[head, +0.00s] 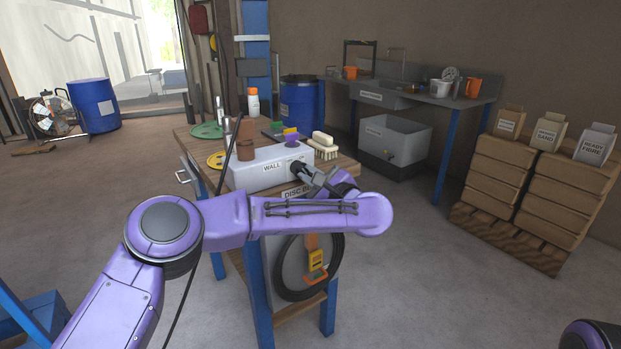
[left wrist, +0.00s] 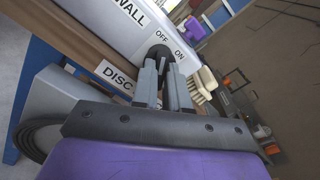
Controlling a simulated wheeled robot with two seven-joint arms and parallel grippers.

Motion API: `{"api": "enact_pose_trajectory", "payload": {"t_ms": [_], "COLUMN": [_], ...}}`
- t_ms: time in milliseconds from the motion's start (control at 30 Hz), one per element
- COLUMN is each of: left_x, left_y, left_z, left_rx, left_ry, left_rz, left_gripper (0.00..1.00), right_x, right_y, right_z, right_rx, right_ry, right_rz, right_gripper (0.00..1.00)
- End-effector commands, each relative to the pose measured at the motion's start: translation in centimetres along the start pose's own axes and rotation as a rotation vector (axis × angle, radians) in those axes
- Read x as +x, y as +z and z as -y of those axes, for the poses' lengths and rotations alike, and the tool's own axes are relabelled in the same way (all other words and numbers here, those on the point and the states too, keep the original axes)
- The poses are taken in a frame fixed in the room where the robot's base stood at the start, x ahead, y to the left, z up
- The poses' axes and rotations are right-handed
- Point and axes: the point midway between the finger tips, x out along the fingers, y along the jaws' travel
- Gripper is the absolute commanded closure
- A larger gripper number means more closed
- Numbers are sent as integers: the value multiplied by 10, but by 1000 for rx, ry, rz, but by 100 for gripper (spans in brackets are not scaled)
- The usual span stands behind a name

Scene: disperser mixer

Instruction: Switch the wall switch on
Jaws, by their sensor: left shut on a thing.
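The wall switch is a light grey box (head: 255,172) marked WALL on the wooden workbench. In the left wrist view the box (left wrist: 95,17) carries OFF and ON labels beside a round black knob (left wrist: 158,51). My left gripper (head: 298,169) reaches the box's right front from the near side. In the left wrist view its fingers (left wrist: 168,68) are shut on the knob's handle, which they mostly hide. I cannot tell which label the knob points to. My right gripper is out of view.
A brown block (head: 245,140) stands behind the box, and a brush (head: 323,147) lies to its right. A DISC label (left wrist: 113,75) is on the bench front, above a black cable coil (head: 335,262).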

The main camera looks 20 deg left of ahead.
Motion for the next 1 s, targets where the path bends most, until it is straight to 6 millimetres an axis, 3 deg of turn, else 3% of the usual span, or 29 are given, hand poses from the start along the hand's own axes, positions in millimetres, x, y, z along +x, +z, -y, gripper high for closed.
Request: {"api": "enact_pose_trajectory", "payload": {"t_ms": [467,1000], "left_x": [-1,-1], "left_y": [0,0], "left_z": [2,4], "left_rx": [444,957], "left_ry": [-1,-1], "left_rz": [0,-1], "left_gripper": [100,100], "right_x": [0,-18], "right_y": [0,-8], "right_z": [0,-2], "right_rx": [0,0], "right_ry": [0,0], "right_rz": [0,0], "right_gripper": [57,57]}}
